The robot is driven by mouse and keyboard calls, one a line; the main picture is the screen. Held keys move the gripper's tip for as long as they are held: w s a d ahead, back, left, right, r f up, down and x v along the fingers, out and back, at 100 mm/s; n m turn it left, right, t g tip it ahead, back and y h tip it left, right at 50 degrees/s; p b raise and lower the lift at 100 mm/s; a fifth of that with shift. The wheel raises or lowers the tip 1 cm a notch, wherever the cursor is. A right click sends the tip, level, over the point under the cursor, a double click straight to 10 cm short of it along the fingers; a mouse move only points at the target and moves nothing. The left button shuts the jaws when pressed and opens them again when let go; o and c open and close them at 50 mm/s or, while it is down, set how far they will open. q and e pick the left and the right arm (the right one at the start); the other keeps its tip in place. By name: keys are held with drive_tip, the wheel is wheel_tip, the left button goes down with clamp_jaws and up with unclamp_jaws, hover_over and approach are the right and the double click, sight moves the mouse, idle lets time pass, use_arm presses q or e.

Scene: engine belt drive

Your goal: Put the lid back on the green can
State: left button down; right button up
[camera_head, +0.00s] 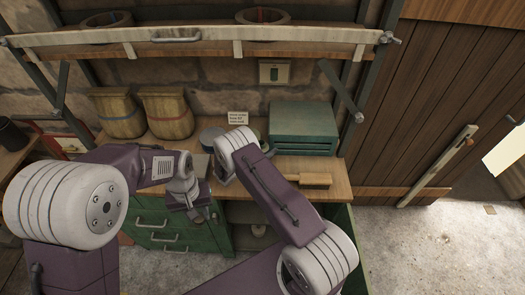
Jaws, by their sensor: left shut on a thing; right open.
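My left gripper (197,208) hangs over the front edge of the workbench, above the green drawers. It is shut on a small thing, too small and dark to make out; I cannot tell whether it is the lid. My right gripper (222,176) is open over the bench, just right of the left one and partly hidden by my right arm. A grey-blue round can (210,138) stands at the back of the bench, partly hidden by my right wrist. I cannot clearly pick out the green can or its lid; my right arm covers that middle part of the bench.
Two wooden barrel-like containers (118,113) (167,113) stand at the back left. A teal chest (302,127) stands at the back right. A wooden brush-like object (302,180) lies at the front right. A shelf (200,44) runs above the wooden workbench (337,173).

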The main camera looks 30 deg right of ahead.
use_arm(q)
drive_tip(key=shift+w+d+f, duration=0.1)
drive_tip(key=shift+w+d, duration=0.05)
drive_tip(key=shift+w, duration=0.1)
use_arm(e)
drive_tip(key=shift+w+d+f, duration=0.2)
drive_tip(key=shift+w, duration=0.05)
use_arm(q)
drive_tip(key=shift+s+a+r, duration=0.2)
drive_tip(key=shift+s+a, duration=0.1)
drive_tip(key=shift+s, duration=0.25)
use_arm(e)
drive_tip(key=shift+s+a+r, duration=0.3)
drive_tip(key=shift+s+r, duration=0.1)
drive_tip(key=shift+s, duration=0.1)
drive_tip(key=shift+c, duration=0.7)
drive_tip(key=c, duration=0.5)
use_arm(q)
drive_tip(key=shift+w, duration=0.15)
use_arm(e)
drive_tip(key=shift+w+f, duration=0.1)
clamp_jaws()
use_arm(q)
drive_tip(key=shift+f, duration=0.1)
